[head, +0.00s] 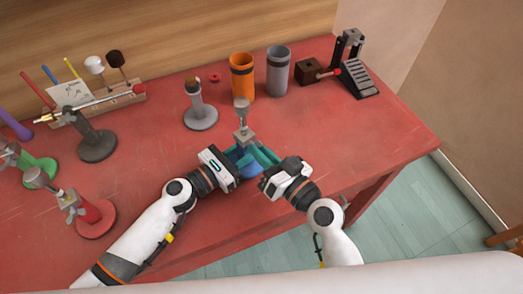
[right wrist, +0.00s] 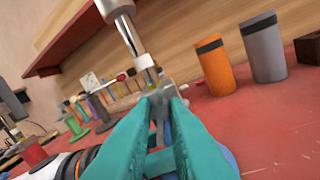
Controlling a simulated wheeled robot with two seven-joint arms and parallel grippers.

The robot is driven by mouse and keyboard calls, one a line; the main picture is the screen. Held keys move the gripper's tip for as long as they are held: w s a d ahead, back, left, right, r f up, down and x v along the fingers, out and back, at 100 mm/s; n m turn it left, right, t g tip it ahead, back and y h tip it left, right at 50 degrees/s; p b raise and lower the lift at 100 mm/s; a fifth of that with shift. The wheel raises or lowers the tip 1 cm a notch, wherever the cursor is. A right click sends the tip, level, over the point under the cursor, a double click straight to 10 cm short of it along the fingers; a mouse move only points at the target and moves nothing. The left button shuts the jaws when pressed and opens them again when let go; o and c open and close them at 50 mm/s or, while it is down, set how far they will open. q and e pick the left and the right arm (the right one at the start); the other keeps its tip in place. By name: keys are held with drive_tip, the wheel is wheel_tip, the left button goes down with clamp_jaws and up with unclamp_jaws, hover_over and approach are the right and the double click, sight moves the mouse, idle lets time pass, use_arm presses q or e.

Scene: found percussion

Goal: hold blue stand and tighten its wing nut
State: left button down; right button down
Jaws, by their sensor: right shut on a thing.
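The blue stand (head: 252,170) stands upright near the table's front edge, its base partly hidden by my grippers. A grey metal clamp piece with the wing nut (head: 243,137) sits on its post, under a metal cylinder (head: 241,106). My left gripper (head: 242,155) reaches in from the left, its teal fingers closed around the post, partly hidden. My right gripper (head: 255,147) comes from the right. In the right wrist view its teal fingertips (right wrist: 166,98) are shut on the grey wing nut (right wrist: 160,103). Their exact contact is small and partly hidden.
A grey stand (head: 200,116), a black stand (head: 97,145), a red stand (head: 97,217) and a green stand (head: 40,172) stand to the left. An orange cup (head: 242,76) and a grey cup (head: 278,72) stand behind. A pedal (head: 361,81) is back right; the right table area is clear.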

drive_tip(key=shift+m, duration=0.3)
drive_tip(key=m, duration=1)
drive_tip(key=shift+f, duration=0.1)
idle(1.2)
drive_tip(key=c, duration=1.6)
unclamp_jaws()
drive_tip(key=v, duration=1.2)
